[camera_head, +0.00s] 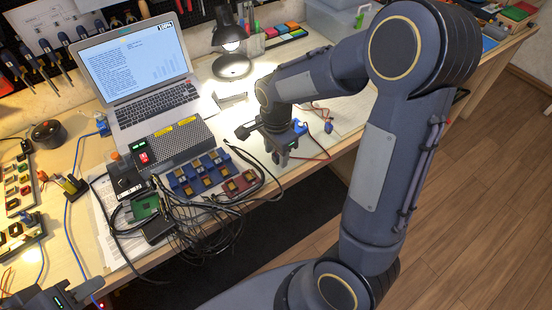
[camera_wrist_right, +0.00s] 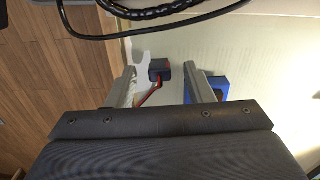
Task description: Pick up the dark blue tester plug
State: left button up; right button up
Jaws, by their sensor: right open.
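The dark blue tester plug (camera_wrist_right: 159,70) shows in the right wrist view as a small dark block with red and black leads. It appears between the two fingers of my right gripper (camera_wrist_right: 161,80), with visible gaps on both sides. In the head view my right gripper (camera_head: 282,150) is over the bench's front edge area, open, pointing down; the arm and gripper partly hide that spot. A small blue piece (camera_head: 327,127) with red leads shows just right of it. My left gripper (camera_head: 65,298) is at the lower left; its fingers are not clear.
A brighter blue block (camera_wrist_right: 218,86) lies beside the right finger. Black cables (camera_head: 205,225) tangle left of my right gripper, near blue modules (camera_head: 200,172) and a red one (camera_head: 243,184). The laptop (camera_head: 135,75) and lamp (camera_head: 230,40) stand behind. The wooden floor (camera_head: 470,200) lies beyond the edge.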

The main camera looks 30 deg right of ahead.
jog(key=shift+c, duration=0.5)
grip_shut()
jog(key=shift+r, duration=0.1)
